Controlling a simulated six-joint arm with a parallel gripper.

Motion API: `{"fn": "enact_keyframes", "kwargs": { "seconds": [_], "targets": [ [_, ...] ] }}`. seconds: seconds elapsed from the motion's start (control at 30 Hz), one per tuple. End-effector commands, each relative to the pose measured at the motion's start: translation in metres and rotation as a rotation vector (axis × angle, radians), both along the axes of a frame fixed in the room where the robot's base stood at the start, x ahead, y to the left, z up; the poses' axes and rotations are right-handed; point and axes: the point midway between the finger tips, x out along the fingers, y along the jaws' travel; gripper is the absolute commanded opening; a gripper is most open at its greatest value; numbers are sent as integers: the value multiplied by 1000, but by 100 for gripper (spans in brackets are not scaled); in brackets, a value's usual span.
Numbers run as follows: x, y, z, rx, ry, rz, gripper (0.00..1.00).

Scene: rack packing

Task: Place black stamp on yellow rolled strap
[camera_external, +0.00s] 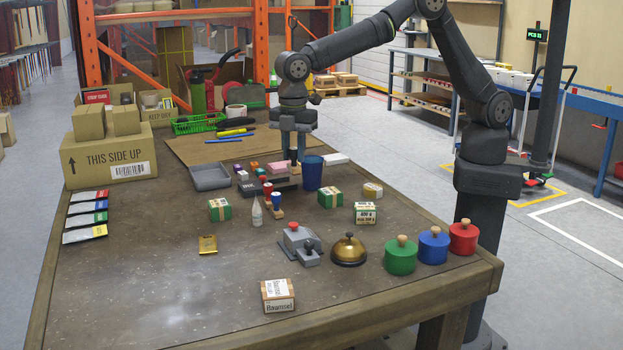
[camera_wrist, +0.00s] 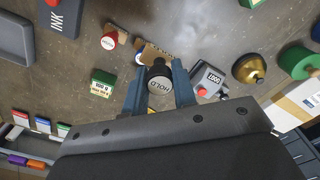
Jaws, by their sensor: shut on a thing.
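My gripper (camera_wrist: 158,92) is shut on a black stamp (camera_wrist: 159,77) with HOLD on its round top, seen in the wrist view. In the external view my gripper (camera_external: 294,160) points down over the far middle of the table, behind the dark ink pad; the stamp is mostly hidden there.
Near my gripper stand a blue cup (camera_external: 313,172), a red-topped stamp (camera_external: 268,189) and green boxes (camera_external: 330,197). A grey device (camera_external: 301,243), a brass bell (camera_external: 349,250) and knobbed jars (camera_external: 400,256) stand front right. The left front table is mostly clear.

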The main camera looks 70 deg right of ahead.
Motion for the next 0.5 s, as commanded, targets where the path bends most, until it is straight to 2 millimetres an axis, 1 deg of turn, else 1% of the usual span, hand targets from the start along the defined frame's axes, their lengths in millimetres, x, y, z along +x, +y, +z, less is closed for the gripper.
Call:
{"fn": "enact_keyframes", "kwargs": {
  "seconds": [0.03, 0.17, 0.2, 0.27, 0.3, 0.37, 0.4, 0.47, 0.5],
  "targets": [
    [0, -22, 7, 1, -1, -24, 3],
    [-7, -71, 17, 1, 0, -77, 3],
    [-11, -85, 19, 1, 0, -93, 3],
    [-17, -108, 22, 0, 1, -117, 3],
    [-22, -123, 24, 1, 1, -133, 3],
    [-30, -144, 27, 1, 1, -157, 3],
    [-35, -159, 28, 1, 1, -174, 3],
    [-45, -180, 29, 2, 1, -198, 3],
    [-52, -194, 30, 1, 1, -214, 3]
  ]
}}
